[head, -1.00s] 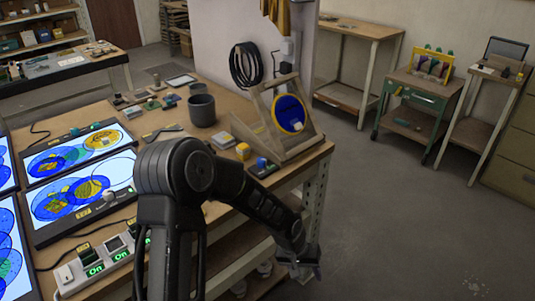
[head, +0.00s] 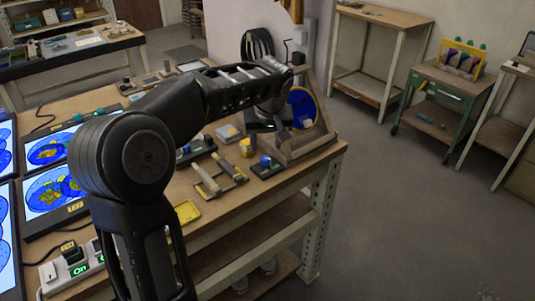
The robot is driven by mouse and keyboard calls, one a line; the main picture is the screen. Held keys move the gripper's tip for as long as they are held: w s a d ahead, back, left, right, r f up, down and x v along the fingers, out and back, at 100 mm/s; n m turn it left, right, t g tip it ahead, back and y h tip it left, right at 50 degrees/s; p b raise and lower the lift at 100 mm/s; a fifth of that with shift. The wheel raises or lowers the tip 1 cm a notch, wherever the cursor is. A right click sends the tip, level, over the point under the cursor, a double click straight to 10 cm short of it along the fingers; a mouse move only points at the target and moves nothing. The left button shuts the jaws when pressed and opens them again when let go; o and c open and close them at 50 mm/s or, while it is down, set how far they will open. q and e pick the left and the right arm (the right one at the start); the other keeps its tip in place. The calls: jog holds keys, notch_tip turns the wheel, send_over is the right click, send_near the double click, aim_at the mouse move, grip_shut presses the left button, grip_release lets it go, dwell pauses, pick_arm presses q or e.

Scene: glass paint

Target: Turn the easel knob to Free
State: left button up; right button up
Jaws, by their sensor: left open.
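The wooden easel (head: 309,143) stands at the right end of the workbench and holds a round blue glass disc (head: 304,106) with a yellow rim. A small pale block (head: 307,123) shows at the disc's lower edge. A small black base with a blue knob-like top (head: 265,162) sits on the bench just in front of the easel; I cannot read any marking on it. My left gripper (head: 282,134) is open and hangs pointing down at the left side of the easel, above the blue knob. It hides part of the easel's left side. My right gripper is out of view.
A power strip (head: 73,268) lies at the front left. Open floor lies right of the bench.

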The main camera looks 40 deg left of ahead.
aim_at(265, 158)
pick_arm(q)
jog(key=x, duration=0.8)
jog(key=shift+d+f+p, duration=0.1)
jog(key=shift+p, duration=0.3)
grip_shut()
dwell(0.3)
